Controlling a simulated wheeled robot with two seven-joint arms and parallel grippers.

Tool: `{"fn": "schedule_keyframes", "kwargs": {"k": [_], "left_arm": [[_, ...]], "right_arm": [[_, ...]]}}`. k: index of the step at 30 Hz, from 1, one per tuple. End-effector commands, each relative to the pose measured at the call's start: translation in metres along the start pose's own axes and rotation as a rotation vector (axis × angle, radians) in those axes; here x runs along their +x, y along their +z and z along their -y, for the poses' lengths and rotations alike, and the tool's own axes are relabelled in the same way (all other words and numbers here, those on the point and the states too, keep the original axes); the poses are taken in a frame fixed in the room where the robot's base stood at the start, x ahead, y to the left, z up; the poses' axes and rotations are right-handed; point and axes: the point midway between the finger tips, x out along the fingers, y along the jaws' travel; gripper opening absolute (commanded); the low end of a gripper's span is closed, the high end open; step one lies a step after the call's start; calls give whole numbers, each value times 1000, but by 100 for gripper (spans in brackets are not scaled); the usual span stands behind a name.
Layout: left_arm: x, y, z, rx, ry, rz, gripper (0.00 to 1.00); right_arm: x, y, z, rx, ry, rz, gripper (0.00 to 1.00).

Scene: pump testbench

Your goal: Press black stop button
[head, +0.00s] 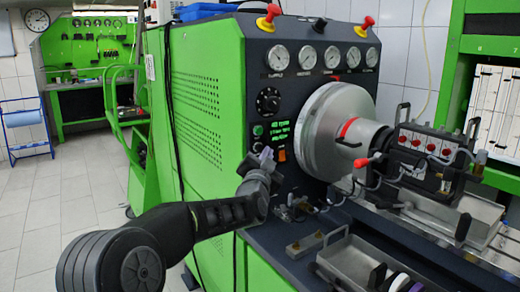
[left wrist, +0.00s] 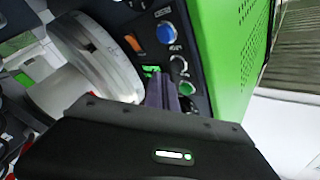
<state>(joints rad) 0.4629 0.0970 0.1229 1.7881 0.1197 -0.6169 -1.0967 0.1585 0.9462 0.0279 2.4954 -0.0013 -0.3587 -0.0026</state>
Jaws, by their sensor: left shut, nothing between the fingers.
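The black stop button (head: 257,147) is a small dark round button on the dark control panel, below a green button (head: 257,130). My left gripper (head: 268,157) is shut and empty, with its fingertips in front of the panel just below and right of the black button. In the left wrist view, the closed fingers (left wrist: 162,90) point at the panel beside a round button with a pale rim (left wrist: 179,65), apart from it in the picture. Whether they touch the panel is unclear.
A blue button (left wrist: 167,33) and an orange switch (head: 282,155) are close by on the panel. The large grey disc (head: 325,130) bulges out to the right. A metal tray (head: 350,262) and fittings stand on the bench below. Floor at the left is clear.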

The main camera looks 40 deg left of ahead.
Motion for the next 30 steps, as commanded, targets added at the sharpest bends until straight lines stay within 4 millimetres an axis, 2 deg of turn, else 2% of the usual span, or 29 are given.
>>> {"fn": "schedule_keyframes", "kwargs": {"k": [14,30], "left_arm": [[-30,-22,-21,0,0,-1,0],[-32,-23,-22,1,-1,0,0]], "right_arm": [[-4,0,2,0,0,0,0],[-4,0,1,0,0,0,0]]}}
